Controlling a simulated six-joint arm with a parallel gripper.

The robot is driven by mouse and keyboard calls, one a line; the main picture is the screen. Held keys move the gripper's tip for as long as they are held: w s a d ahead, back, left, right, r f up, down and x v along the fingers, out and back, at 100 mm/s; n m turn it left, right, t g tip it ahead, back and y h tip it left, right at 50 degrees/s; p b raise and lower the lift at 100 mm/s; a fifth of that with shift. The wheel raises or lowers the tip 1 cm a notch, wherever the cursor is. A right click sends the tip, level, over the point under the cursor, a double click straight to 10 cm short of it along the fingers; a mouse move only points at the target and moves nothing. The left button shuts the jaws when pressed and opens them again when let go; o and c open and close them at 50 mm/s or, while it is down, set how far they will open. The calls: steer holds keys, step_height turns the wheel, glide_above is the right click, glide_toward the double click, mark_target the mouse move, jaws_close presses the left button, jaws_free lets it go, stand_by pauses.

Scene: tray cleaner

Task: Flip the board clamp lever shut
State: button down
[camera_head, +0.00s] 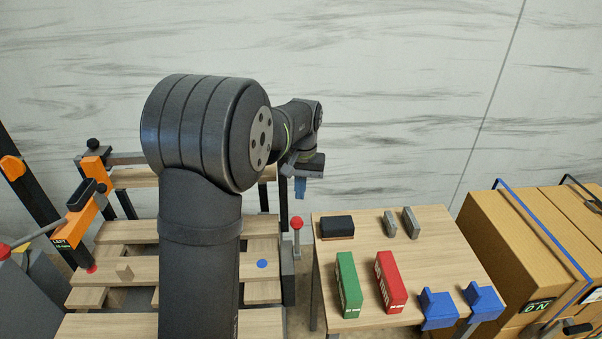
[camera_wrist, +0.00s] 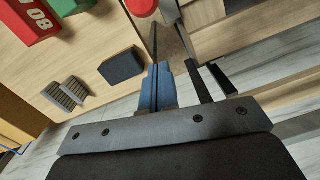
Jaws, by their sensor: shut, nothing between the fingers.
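A lever with a red ball knob (camera_head: 297,223) stands upright on a grey block (camera_head: 289,264) at the right edge of the wooden slatted platform (camera_head: 262,292). I take it for the board clamp lever. In the wrist view a red round shape, likely its knob (camera_wrist: 142,5), is cut off by the top edge beside a grey bar (camera_wrist: 169,10). My gripper (camera_head: 300,196) has blue fingers, shut and empty, pointing down. It hangs above and behind the knob in the head view, apart from it. The shut fingers also show in the wrist view (camera_wrist: 156,72).
Right of the lever, a wooden table (camera_head: 415,249) carries a dark block (camera_head: 337,227), grey pieces (camera_head: 410,222), a green box (camera_head: 348,284), a red box (camera_head: 387,281) and blue blocks (camera_head: 438,308). An orange bracket marked LEFT (camera_head: 81,222) stands at left. My arm hides part of the platform.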

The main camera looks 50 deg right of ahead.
steer(key=a, duration=0.1)
steer(key=s+a+f, duration=0.1)
steer(key=s+a, duration=0.1)
steer(key=shift+s+a+f, duration=0.1)
steer(key=shift+a+f, duration=0.1)
steer(key=shift+f, duration=0.15)
